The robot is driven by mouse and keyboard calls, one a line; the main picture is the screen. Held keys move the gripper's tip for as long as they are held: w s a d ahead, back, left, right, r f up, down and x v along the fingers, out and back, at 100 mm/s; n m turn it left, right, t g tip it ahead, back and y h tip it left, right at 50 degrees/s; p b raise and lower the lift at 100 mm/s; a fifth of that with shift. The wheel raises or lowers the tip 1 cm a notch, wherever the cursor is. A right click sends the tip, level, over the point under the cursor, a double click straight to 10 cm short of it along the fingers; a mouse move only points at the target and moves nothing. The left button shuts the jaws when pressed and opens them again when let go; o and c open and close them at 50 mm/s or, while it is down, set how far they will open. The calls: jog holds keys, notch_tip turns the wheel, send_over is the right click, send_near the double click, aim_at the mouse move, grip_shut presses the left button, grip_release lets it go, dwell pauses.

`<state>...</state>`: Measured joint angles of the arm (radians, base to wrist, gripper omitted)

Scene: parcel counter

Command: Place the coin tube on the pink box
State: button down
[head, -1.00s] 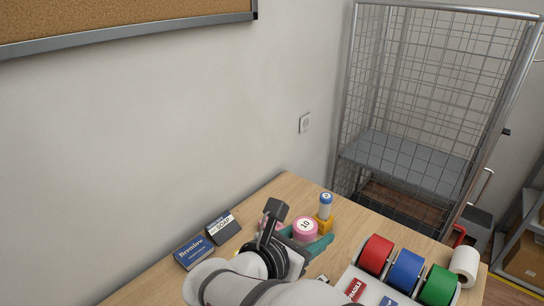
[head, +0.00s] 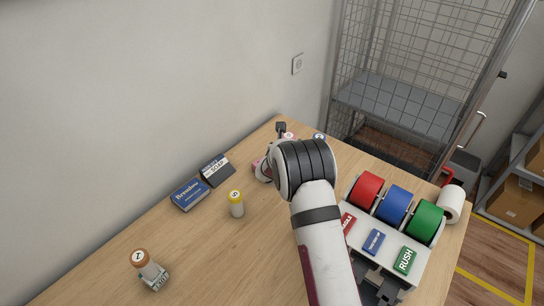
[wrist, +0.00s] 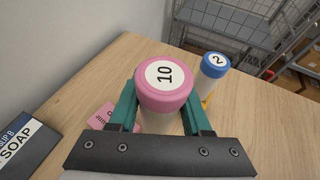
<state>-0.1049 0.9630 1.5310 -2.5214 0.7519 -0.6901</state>
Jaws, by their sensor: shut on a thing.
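A coin tube (wrist: 160,120) with a pink cap marked 10 stands upright between the teal fingers of my gripper (wrist: 160,98). The gripper is shut on it. The pink box (wrist: 104,116) lies to the left of the gripper in the wrist view, partly hidden by the left finger and the gripper body. A small pink patch of it (head: 257,161) shows left of my arm in the head view. The tube is beside the box, not over it.
A blue-capped tube (wrist: 213,68) stands on a yellow base just beyond, to the right. A dark soap box (head: 215,170), a blue box (head: 189,194), a yellow-capped tube (head: 236,204) and a brown-capped tube (head: 143,262) stand leftward. A tape holder (head: 390,240) is at right.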

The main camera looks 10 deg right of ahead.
jog(key=shift+w+a+f, duration=0.4)
jog(key=shift+a+f, duration=0.3)
jog(key=shift+f, duration=0.4)
jog(key=shift+w+a+f, duration=0.4)
jog(key=shift+a+f, duration=0.3)
jog(key=shift+f, duration=0.45)
jog(key=shift+w+a+f, duration=0.4)
jog(key=shift+a+f, duration=0.3)
jog(key=shift+f, duration=0.4)
jog(key=shift+f, duration=0.1)
jog(key=shift+c, duration=1.8)
grip_release()
jog(key=shift+f, duration=0.1)
jog(key=shift+s+r, duration=0.1)
jog(key=shift+r, duration=0.15)
jog(key=v, duration=1.1)
jog(key=shift+s+a, duration=0.2)
jog(key=shift+s, duration=0.15)
jog(key=shift+r, duration=0.1)
